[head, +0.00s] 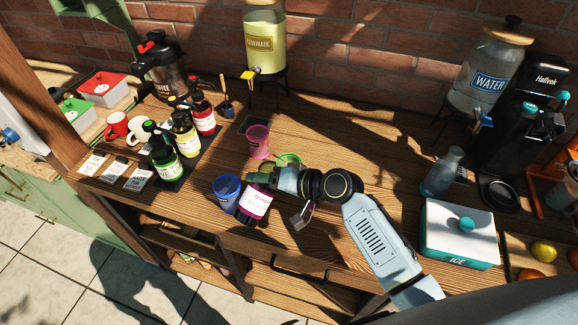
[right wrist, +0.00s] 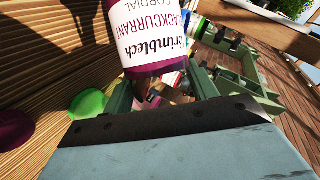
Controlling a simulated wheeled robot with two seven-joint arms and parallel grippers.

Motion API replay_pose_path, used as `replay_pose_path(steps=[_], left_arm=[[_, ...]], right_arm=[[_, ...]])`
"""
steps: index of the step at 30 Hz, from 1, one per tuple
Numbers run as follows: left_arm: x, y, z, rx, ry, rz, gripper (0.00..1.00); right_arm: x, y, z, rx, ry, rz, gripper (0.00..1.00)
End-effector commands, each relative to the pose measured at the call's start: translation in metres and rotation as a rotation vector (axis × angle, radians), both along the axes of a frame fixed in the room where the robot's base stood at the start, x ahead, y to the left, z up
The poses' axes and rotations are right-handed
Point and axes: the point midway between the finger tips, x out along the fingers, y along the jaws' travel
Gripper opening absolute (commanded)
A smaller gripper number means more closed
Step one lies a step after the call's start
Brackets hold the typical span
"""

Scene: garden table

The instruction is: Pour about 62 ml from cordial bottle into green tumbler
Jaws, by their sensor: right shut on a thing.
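The cordial bottle (head: 256,203), dark purple with a white label, is held by my right gripper (head: 266,178) at the front of the wooden table. In the right wrist view the bottle (right wrist: 148,40) shows a "Blackcurrant Cordial" label; its neck is hidden behind the gripper in the head view. I cannot tell how far it is tilted. The green tumbler (head: 290,159) stands just behind my right gripper, mostly hidden by it with only its rim showing. It also shows as a green shape in the right wrist view (right wrist: 88,104). My left gripper is not in view.
A blue tumbler (head: 226,190) stands close left of the bottle and a pink tumbler (head: 258,142) stands behind. Several other bottles (head: 186,138) stand on a dark mat at left. A glass carafe (head: 442,172) and an ice box (head: 460,236) stand at right. The table's middle right is clear.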

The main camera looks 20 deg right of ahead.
Motion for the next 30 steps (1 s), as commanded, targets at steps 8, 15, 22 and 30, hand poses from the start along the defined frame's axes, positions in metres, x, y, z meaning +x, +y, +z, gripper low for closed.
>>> replay_pose_path(steps=[8, 15, 22, 30], left_arm=[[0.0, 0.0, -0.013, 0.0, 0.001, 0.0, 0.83], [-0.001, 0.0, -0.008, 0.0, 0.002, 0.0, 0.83], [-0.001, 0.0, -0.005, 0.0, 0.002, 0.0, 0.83], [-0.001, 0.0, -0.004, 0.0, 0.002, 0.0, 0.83]], right_arm=[[-0.001, 0.004, -0.004, 0.148, 0.105, -0.001, 0.2], [-0.002, 0.003, 0.007, 0.249, 0.185, -0.002, 0.2], [0.0, 0.001, 0.012, 0.305, 0.227, -0.002, 0.2], [0.002, -0.001, 0.015, 0.341, 0.254, 0.0, 0.2]])
